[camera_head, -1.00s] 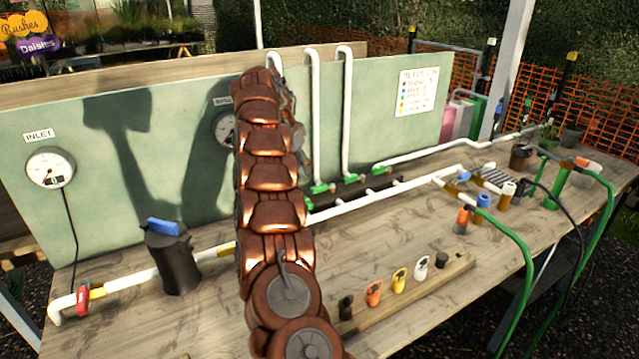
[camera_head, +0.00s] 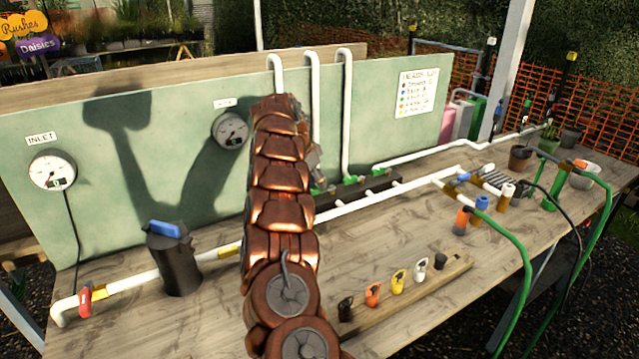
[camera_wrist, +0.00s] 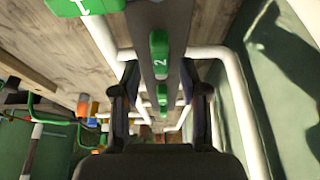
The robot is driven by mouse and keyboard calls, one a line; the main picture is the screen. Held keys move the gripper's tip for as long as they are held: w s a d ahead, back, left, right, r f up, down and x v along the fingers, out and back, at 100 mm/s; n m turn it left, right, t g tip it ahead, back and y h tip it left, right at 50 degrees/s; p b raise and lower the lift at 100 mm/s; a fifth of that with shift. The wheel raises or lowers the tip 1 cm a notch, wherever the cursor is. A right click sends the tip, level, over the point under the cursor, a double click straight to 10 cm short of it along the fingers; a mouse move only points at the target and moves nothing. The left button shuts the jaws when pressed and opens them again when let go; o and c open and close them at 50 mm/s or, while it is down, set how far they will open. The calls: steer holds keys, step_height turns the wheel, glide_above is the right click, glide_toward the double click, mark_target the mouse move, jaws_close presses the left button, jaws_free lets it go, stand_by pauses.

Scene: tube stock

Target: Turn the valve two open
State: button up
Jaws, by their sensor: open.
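Valve two is a green handle marked 2 (camera_wrist: 159,62) on a dark manifold bar (camera_wrist: 173,25). In the wrist view it lies in line with the gap between my fingertips. My gripper (camera_wrist: 158,78) is open, one dark finger on each side of that line, with nothing held. I cannot tell how far the tips are from the handle. Another green handle (camera_wrist: 80,5) shows at the top left, and a further one (camera_wrist: 162,97) lies beyond valve two.
White pipes (camera_head: 347,110) rise beside the valves along the green backboard (camera_head: 400,130). A black canister with a blue top (camera_head: 175,262) stands at the left. A wooden strip with several coloured tags (camera_head: 410,300) lies in front. The table's front middle is otherwise clear.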

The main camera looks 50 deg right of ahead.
steer(key=shift+x, duration=0.8)
steer(key=shift+c, duration=0.4)
jaws_close()
